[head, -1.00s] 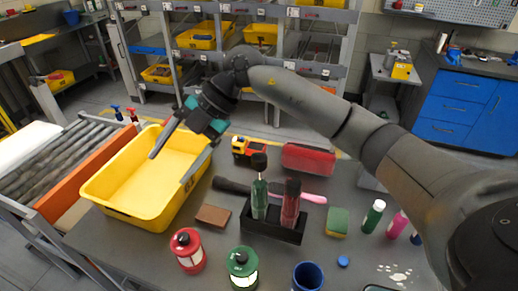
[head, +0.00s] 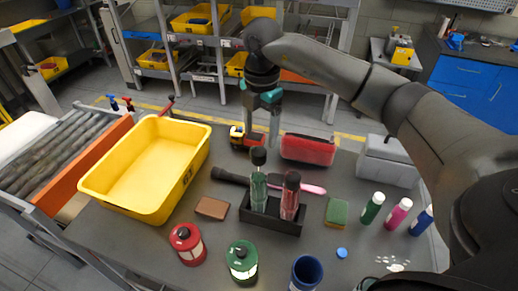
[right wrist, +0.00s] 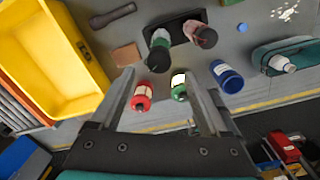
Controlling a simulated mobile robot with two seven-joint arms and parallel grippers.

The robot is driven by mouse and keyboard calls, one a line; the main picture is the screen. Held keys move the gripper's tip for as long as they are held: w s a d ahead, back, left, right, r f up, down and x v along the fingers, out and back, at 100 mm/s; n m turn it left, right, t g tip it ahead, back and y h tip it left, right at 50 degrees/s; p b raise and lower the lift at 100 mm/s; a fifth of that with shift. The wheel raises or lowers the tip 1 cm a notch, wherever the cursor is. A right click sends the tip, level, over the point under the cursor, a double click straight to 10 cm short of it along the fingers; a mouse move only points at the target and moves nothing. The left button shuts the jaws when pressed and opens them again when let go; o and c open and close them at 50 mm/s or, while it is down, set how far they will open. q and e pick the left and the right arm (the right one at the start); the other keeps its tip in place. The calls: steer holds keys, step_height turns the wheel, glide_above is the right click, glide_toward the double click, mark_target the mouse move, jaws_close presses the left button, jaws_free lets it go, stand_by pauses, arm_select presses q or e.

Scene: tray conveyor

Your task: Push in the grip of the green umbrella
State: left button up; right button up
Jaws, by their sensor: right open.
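The green umbrella (head: 259,191) stands upright in a black holder (head: 272,222) on the table. Its dark grip (head: 258,157) sits at the top, higher than the grip of the red umbrella (head: 290,202) beside it. In the right wrist view the green umbrella's grip (right wrist: 159,62) shows near the upper middle, and the red umbrella (right wrist: 203,37) is to its right. My right gripper (head: 261,138) is open and empty, fingers pointing down. In the head view it appears above and behind the green umbrella, apart from it. My left gripper is not in view.
A yellow bin (head: 98,190) is at left by the roller conveyor (head: 60,153). Red (head: 187,244) and green (head: 242,262) lanterns and a blue cup (head: 306,272) stand in front. A toy truck (head: 243,140), a red case (head: 308,149) and several bottles are around the holder.

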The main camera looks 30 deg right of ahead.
mark_target(259, 150)
step_height(259, 150, down, 7)
steer(key=shift+w+f+p, duration=0.1)
steer(key=shift+w+p, duration=0.05)
steer(key=shift+p, duration=0.3)
jaws_close()
stand_by(0.5)
stand_by(0.7)
